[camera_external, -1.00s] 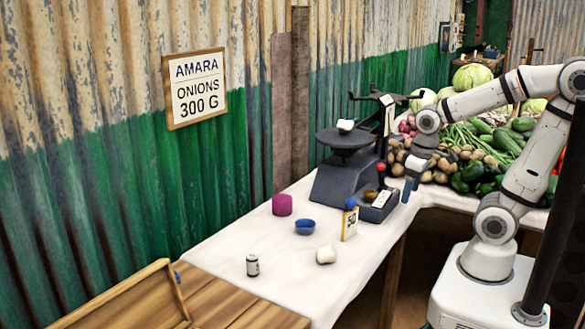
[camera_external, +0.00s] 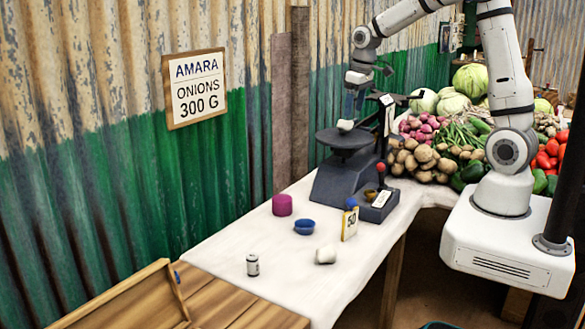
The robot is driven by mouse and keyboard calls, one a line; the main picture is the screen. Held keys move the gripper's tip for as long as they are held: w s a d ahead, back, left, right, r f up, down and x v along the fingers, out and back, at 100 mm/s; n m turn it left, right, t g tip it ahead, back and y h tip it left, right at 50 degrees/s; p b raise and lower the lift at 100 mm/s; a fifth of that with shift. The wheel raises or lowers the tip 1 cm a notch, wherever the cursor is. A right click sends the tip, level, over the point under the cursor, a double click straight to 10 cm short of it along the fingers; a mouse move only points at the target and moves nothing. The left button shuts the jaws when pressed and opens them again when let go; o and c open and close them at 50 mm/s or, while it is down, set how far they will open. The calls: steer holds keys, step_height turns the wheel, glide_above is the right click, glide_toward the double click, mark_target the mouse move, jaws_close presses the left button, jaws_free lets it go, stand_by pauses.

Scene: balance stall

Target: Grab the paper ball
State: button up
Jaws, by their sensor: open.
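A small white lump (camera_external: 345,126), which looks like a paper ball, sits on the dark round pan (camera_external: 343,140) of the balance scale (camera_external: 345,182). A second white lump (camera_external: 325,254) lies on the white cloth near the front edge; I cannot tell from its looks which of the two is the paper ball. My gripper (camera_external: 354,112) points down just above the lump on the pan, with its fingers open. The gap between fingertips and lump is too small to judge, and nothing shows between the fingers.
The scale's beam (camera_external: 398,98) rises right of the pan. Vegetables are piled behind. The corrugated wall is close.

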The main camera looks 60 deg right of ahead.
mark_target(345, 120)
steer(key=shift+w+d+r+p, duration=0.3)
steer(key=shift+w+d+r, duration=0.1)
steer(key=shift+w, duration=0.2)
steer(key=shift+w+d+r+p, duration=0.3)
steer(key=shift+w+d+r, duration=0.1)
steer(key=shift+w, duration=0.2)
steer(key=shift+w+d+f, duration=0.1)
steer(key=shift+w+f, duration=0.1)
steer(key=f, duration=0.2)
steer(key=f+p, duration=0.1)
steer(key=f, duration=0.2)
steer(key=w+f, duration=0.1)
steer(key=f, duration=0.1)
steer(key=shift+f, duration=0.25)
steer(key=shift+c, duration=0.4)
steer(key=c, duration=1)
